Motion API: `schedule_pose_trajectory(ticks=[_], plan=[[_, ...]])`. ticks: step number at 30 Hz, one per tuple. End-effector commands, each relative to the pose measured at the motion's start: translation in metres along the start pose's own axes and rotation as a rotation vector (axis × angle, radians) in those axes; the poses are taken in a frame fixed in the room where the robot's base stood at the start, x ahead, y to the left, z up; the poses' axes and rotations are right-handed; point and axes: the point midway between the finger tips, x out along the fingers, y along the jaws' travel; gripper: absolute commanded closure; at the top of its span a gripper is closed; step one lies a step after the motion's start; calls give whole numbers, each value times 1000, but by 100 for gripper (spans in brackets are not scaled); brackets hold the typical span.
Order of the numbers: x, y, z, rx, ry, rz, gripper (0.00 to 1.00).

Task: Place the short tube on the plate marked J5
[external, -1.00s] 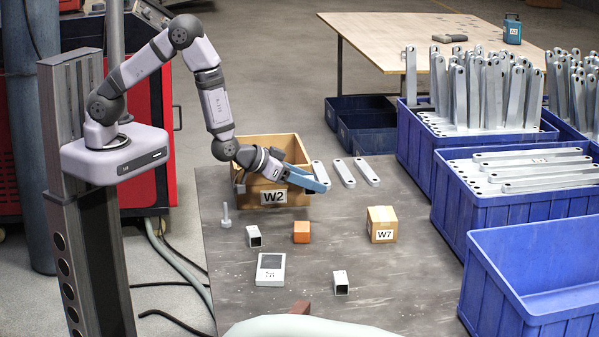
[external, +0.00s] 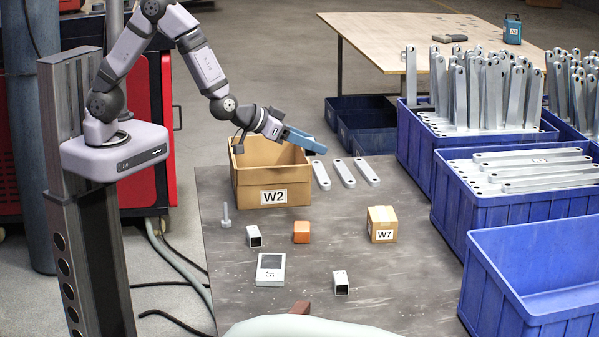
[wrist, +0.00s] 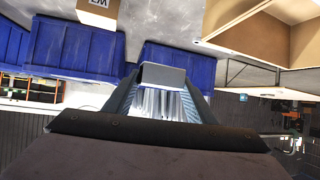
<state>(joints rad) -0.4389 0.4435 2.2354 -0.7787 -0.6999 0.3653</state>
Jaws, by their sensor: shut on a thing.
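My gripper (external: 311,143) is above the back right rim of the wooden box W2 (external: 272,179), pointing right and slightly down. In the wrist view my gripper (wrist: 163,92) is shut on a grey metal piece (wrist: 163,75), which looks like a short tube; fingers hide part of it. Two square, open-ended metal tubes lie on the table: one left of centre (external: 254,237), one near the front (external: 341,283). A flat white plate (external: 264,279) with a dark square and small dark marks lies between them. I cannot read J5 on it.
An orange cube (external: 301,232), a bolt (external: 226,215) and box W7 (external: 382,225) stand on the table. Several flat brackets (external: 344,173) lie right of box W2. Blue crates (external: 545,290) line the right side. The table's right front is clear.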

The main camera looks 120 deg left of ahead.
Motion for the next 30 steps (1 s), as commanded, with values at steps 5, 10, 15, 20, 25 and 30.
schedule_pose_trajectory(ticks=[5, 10, 15, 20, 25, 30], plan=[[-1, 16, 10, 15, 1, 28, 72], [-9, 60, 28, 56, 3, 107, 72], [-34, 126, 53, 120, 5, 229, 72], [-71, 187, 79, 190, 5, 357, 72], [-109, 229, 104, 252, 3, 467, 72], [-138, 248, 122, 305, 1, 555, 72]])
